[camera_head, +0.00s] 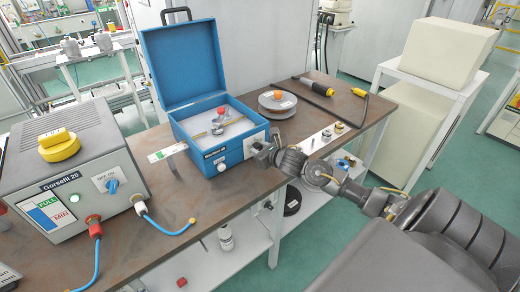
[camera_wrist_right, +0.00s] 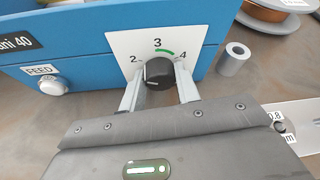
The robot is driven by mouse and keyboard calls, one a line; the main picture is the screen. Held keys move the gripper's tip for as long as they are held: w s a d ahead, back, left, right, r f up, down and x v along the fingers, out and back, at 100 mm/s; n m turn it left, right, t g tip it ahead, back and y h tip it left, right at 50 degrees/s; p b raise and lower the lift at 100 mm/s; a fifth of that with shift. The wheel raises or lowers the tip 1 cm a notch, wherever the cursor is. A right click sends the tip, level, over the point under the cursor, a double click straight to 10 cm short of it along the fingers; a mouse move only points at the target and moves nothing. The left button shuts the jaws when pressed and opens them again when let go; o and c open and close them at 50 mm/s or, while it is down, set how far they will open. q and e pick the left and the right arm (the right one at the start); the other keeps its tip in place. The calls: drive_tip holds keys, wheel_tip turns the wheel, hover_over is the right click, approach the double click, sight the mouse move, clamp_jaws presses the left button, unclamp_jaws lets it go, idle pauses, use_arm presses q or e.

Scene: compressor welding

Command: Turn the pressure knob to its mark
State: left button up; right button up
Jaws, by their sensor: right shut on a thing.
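A black knob (camera_wrist_right: 158,72) sits on a white plate (camera_wrist_right: 125,43) on the front of the blue box. The plate shows the numbers 2, 3 and 4, with a green arc running from 3 towards 4. My right gripper (camera_wrist_right: 158,86) has its two fingers closed on the knob, one on each side. A small pale line shows on the knob's face; its exact setting is hard to tell. In the head view, my right gripper (camera_head: 264,152) is at the box's right front and hides most of the knob. My left gripper is not in view.
The open blue box (camera_head: 238,152) has a white FEED button (camera_wrist_right: 54,86) beside the plate. A grey welding unit (camera_head: 62,168) with a yellow knob stands left. A small grey cylinder (camera_wrist_right: 234,59) stands close right of my fingers. Plates and a torch (camera_head: 314,87) lie behind.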

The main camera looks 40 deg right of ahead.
drive_tip(key=shift+c, duration=0.4)
drive_tip(key=shift+m, duration=0.3)
drive_tip(key=shift+d+m+y, duration=0.15)
drive_tip(key=shift+m+y, duration=0.55)
drive_tip(key=shift+d+f+m+y, duration=0.1)
drive_tip(key=shift+f+m+y, duration=0.05)
drive_tip(key=shift+m+y, duration=0.95)
drive_tip(key=m+y+b, duration=0.1)
drive_tip(key=m, duration=0.1)
drive_tip(key=m+y+b, duration=0.1)
drive_tip(key=m+b, duration=0.1)
drive_tip(key=shift+d+f+t, duration=0.1)
drive_tip(key=shift+f+t, duration=0.1)
drive_tip(key=shift+t, duration=0.2)
drive_tip(key=m+t+y+b, duration=0.1)
drive_tip(key=m, duration=0.1)
drive_tip(key=shift+m, duration=0.3)
drive_tip(key=shift+m+y+b, duration=0.4)
drive_tip(key=shift+m+b, duration=0.15)
drive_tip(key=shift+m, duration=0.35)
